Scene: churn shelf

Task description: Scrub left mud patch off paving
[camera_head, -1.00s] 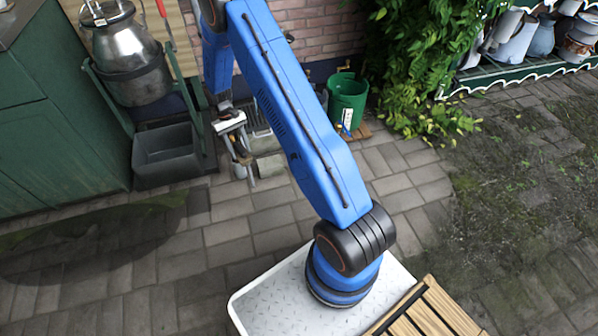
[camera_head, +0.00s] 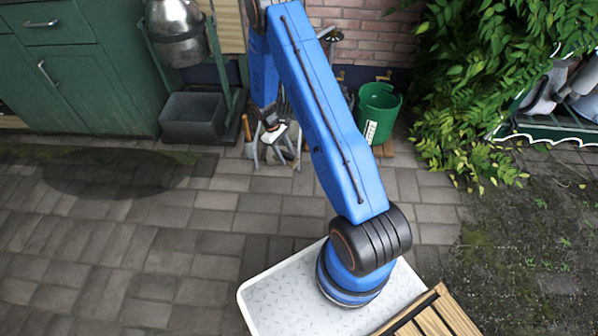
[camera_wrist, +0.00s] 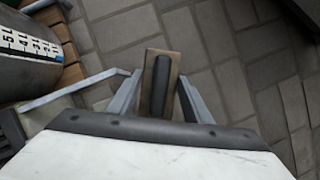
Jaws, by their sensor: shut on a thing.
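The left mud patch is a dark, greenish stain (camera_head: 105,178) on the grey paving at the left in the head view, in front of the green cabinet. My gripper (camera_head: 277,158) hangs at the end of the blue arm, to the right of the patch and well apart from it. In the wrist view, my gripper (camera_wrist: 158,98) is shut on a brush with a wooden block (camera_wrist: 149,70) and a dark grip (camera_wrist: 161,85). The brush's underside is hidden. Paving shows beyond it.
A grey bin (camera_head: 191,118) stands below a metal churn (camera_head: 176,35) by the cabinet (camera_head: 80,80). A green bucket (camera_head: 378,112) stands by the wall. Another muddy area (camera_head: 530,240) lies at the right. Paving (camera_head: 150,245) between my base and the patch is clear.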

